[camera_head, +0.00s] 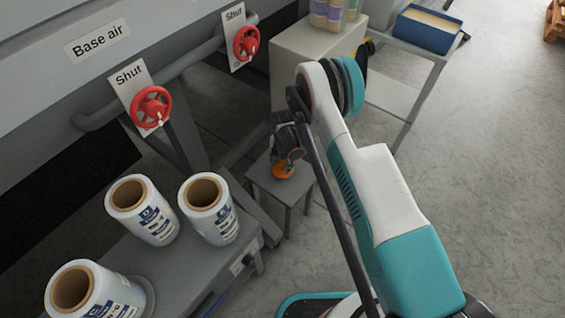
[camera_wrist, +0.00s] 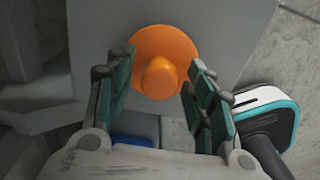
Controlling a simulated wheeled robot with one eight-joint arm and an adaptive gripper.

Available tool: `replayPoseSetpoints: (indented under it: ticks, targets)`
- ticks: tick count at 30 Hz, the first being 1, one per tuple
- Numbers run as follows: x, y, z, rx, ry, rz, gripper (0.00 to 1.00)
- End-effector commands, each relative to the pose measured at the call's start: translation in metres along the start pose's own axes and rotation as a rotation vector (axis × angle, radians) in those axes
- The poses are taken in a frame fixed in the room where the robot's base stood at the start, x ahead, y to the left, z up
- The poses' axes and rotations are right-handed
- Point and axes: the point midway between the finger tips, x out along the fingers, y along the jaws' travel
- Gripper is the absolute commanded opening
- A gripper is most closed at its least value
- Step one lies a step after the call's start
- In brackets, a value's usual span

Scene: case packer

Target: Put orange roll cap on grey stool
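The orange roll cap (camera_head: 283,171) appears to lie on top of the small grey stool (camera_head: 258,172). In the wrist view the cap (camera_wrist: 180,45) is a round orange disc with a raised knob, flat against the grey stool top (camera_wrist: 225,30). My gripper (camera_head: 287,155) is right above the cap, pointing down. In the wrist view my gripper (camera_wrist: 162,62) has its fingers spread on either side of the knob, with a gap to it on both sides. The gripper hides part of the cap in the head view.
Several white film rolls (camera_head: 208,194) stand on a grey bench (camera_head: 165,262) left of the stool. Red valve wheels (camera_head: 152,106) are on pipes behind. A grey cabinet (camera_head: 300,55) and a table with a blue tray (camera_head: 425,30) are farther back.

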Motion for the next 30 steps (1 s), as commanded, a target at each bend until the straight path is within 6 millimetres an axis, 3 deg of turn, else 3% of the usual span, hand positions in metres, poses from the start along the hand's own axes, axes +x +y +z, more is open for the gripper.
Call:
replayPoseSetpoints:
  ticks: [11,24,30]
  targets:
    - [-0.01,0.0,0.0,0.0,0.0,0.0,0.5]
    - [-0.095,0.0,0.0,0.0,0.0,0.0,0.5]
    - [-0.118,0.0,0.0,0.0,0.0,0.0,0.5]
